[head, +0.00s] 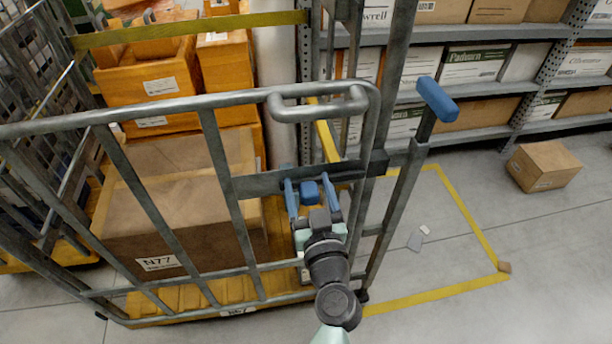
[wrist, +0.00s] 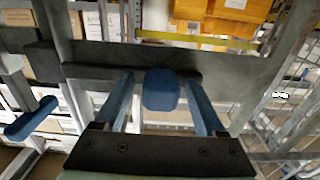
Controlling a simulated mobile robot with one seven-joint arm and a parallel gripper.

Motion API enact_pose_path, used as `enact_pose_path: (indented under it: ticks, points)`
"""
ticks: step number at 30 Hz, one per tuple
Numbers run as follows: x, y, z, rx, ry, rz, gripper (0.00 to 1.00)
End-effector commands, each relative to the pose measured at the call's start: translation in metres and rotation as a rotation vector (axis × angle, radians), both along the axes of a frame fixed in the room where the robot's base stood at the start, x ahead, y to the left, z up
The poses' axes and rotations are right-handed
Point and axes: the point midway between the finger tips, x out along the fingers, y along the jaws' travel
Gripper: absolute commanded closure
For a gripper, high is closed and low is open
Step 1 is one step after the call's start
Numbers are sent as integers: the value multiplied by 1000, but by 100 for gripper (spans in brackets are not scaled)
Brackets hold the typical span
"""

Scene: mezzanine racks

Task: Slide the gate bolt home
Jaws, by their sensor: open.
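The gate (head: 225,190) is a grey barred panel on the cage's front. A flat grey plate on it carries the dark bolt (wrist: 105,72), whose blue knob (head: 310,192) sticks out towards me. The knob also shows in the wrist view (wrist: 161,90). My gripper (head: 308,184) is open, with one blue finger on each side of the knob and visible gaps in the wrist view. A dark block (wrist: 42,62) on the post lies beyond the bolt's left end there. I cannot tell whether the bolt enters it.
A blue-gripped handle (head: 437,98) stands up on the post right of the gate. Cartons and orange bins (head: 150,75) are behind the bars. A yellow-marked floor area (head: 430,240) at the right is mostly clear. A loose carton (head: 543,166) lies near the shelves.

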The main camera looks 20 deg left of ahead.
Motion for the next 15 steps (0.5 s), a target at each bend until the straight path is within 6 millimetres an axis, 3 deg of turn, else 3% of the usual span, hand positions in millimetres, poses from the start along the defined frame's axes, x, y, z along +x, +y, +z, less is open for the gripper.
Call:
enact_pose_path:
  ticks: [13,15]
  points:
    - [10,7,0,0,0,1,28]
    - [10,7,0,0,0,1,36]
